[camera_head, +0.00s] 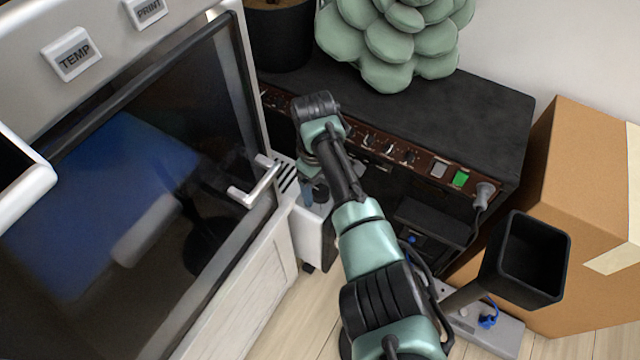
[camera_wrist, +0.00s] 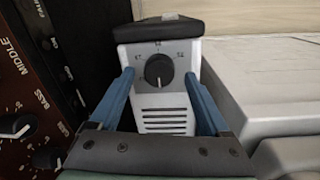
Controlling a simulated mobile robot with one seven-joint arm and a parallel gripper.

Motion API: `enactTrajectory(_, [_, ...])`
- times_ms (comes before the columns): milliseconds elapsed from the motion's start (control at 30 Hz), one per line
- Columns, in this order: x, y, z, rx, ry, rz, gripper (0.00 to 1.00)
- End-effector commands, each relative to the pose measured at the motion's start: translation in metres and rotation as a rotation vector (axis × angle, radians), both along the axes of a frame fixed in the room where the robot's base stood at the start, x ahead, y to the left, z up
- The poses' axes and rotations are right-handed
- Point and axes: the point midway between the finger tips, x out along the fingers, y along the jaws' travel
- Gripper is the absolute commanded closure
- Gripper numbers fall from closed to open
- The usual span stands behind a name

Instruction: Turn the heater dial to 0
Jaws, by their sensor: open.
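The heater (camera_wrist: 165,100) is a small white box with a dark top and slots in its face. In the head view the heater (camera_head: 310,235) stands between the glass-doored machine and the black amplifier. Its round black dial (camera_wrist: 159,70) faces the wrist camera, with small marks around it that are hard to read; I cannot tell its exact setting. My gripper (camera_wrist: 159,76) is open, its blue fingers on either side of the dial, apart from it in the picture. In the head view my gripper (camera_head: 316,192) is partly hidden by my arm, and the dial is hidden.
The machine's door handle (camera_head: 256,184) juts out left of my gripper. The amplifier (camera_head: 460,120) with its knob panel (camera_wrist: 22,110) stands close on the other side. A cardboard box (camera_head: 570,200) and a black open container (camera_head: 525,260) are at the right.

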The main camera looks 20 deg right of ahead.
Motion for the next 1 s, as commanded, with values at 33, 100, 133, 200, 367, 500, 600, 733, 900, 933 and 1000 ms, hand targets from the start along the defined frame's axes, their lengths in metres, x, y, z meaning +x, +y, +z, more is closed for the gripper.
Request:
enactTrajectory(33, [0.000, 0.000, 0.015, 0.001, -0.003, -0.001, 0.19])
enactTrajectory(100, [0.000, 0.001, 0.031, 0.001, -0.003, -0.001, 0.19])
enactTrajectory(133, [0.000, 0.001, 0.039, 0.000, -0.004, -0.001, 0.19])
enactTrajectory(200, [-0.001, 0.002, 0.055, 0.000, -0.004, 0.000, 0.19])
enactTrajectory(367, [-0.002, 0.004, 0.087, 0.000, -0.002, 0.000, 0.19])
enactTrajectory(500, [-0.002, 0.005, 0.106, -0.001, -0.003, 0.000, 0.19])
enactTrajectory(600, [-0.003, 0.005, 0.113, 0.000, -0.001, 0.000, 0.19])
enactTrajectory(733, [-0.003, 0.006, 0.116, 0.000, -0.001, 0.000, 0.19])
enactTrajectory(900, [-0.003, 0.006, 0.116, 0.000, -0.001, 0.000, 0.19])
enactTrajectory(933, [-0.003, 0.006, 0.116, 0.000, -0.001, 0.000, 0.19])
enactTrajectory(1000, [-0.003, 0.006, 0.116, 0.000, -0.001, 0.000, 0.19])
